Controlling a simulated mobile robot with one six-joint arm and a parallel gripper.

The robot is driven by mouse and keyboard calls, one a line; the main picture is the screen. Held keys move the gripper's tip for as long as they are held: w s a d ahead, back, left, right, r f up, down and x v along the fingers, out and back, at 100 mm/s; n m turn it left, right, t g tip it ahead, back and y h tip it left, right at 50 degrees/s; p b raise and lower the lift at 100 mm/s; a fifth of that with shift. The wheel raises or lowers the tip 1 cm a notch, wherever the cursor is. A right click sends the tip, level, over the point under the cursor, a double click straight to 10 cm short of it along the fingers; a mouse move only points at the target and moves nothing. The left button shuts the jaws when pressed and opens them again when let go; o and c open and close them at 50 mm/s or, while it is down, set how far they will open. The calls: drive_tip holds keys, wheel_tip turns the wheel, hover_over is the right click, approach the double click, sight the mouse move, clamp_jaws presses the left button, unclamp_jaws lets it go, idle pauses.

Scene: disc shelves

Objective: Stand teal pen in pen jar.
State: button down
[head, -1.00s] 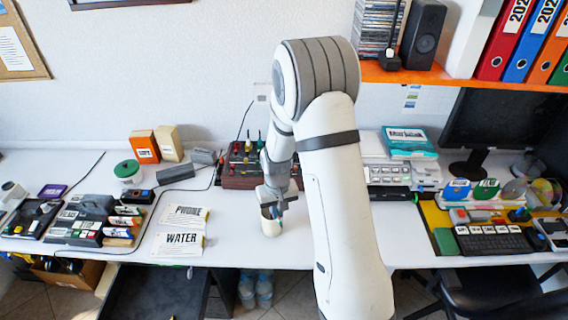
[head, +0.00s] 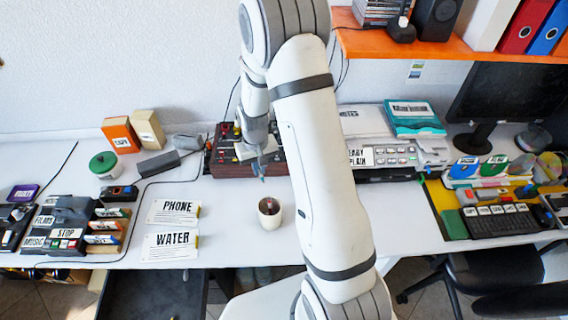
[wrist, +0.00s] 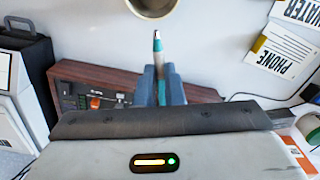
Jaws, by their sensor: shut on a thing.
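The teal pen (wrist: 157,58) is held between the fingers of my gripper (wrist: 158,82) in the wrist view, its metal tip pointing away from the palm toward the jar. In the head view my gripper (head: 262,166) is above the desk, behind the jar, and a bit of the teal pen (head: 262,178) shows below it. The pen jar (head: 270,213) is a cream cup standing upright on the desk, with something dark inside. The jar's rim (wrist: 133,12) also shows at the top of the wrist view. The pen is apart from the jar.
A brown control box (head: 232,160) with knobs stands behind my gripper. PHONE (head: 173,212) and WATER (head: 168,247) cards lie left of the jar. A grey and white machine (head: 382,155) is at the right. The desk around the jar is clear.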

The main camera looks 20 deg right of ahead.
drive_tip(key=shift+d, duration=0.15)
drive_tip(key=shift+s+d+f, duration=0.1)
drive_tip(key=shift+s, duration=0.05)
drive_tip(key=s+d+f+m+g+y+b, duration=0.15)
drive_tip(key=s+m+g+y, duration=0.4)
drive_tip(key=s+m, duration=0.55)
wheel_tip(320, 180, up, 8)
drive_tip(key=w+d+m+t+y+b, duration=0.2)
drive_tip(key=d+m+t+y+b, duration=0.1)
drive_tip(key=m+t+y, duration=0.85)
wheel_tip(320, 180, down, 11)
drive_tip(key=b, duration=0.8)
drive_tip(key=shift+r+n+g, duration=0.2)
drive_tip(key=shift+n+g, duration=0.2)
drive_tip(key=shift+n, duration=0.05)
drive_tip(key=shift+w+a, duration=0.1)
drive_tip(key=c, duration=1.5)
unclamp_jaws()
